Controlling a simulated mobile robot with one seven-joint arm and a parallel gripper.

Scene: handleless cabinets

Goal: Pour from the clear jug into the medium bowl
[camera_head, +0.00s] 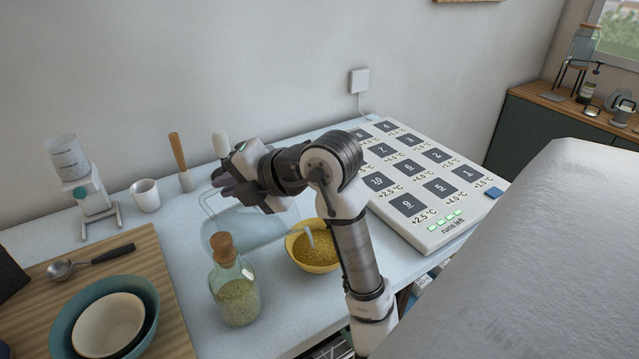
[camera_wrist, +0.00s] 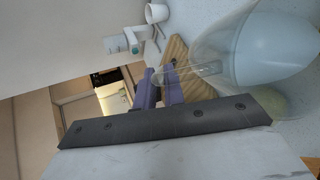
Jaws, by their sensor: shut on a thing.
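My gripper (camera_head: 232,180) is shut on the handle of the clear jug (camera_head: 255,228), above the counter. In the wrist view the purple fingers (camera_wrist: 162,90) close around the handle, and the see-through body of the jug (camera_wrist: 240,50) extends to the right. A cream bowl (camera_head: 108,325) sits inside a teal bowl (camera_head: 62,330) at the lower left. I cannot tell which bowl is the medium one.
A corked glass bottle (camera_head: 236,298) stands close in front of the jug. A wooden board (camera_head: 150,268) bears a ladle (camera_head: 92,260). A white mug (camera_head: 146,195), a dispenser (camera_head: 92,190) and wooden-handled tools (camera_head: 181,160) stand behind. A large numbered panel (camera_head: 440,222) lies right.

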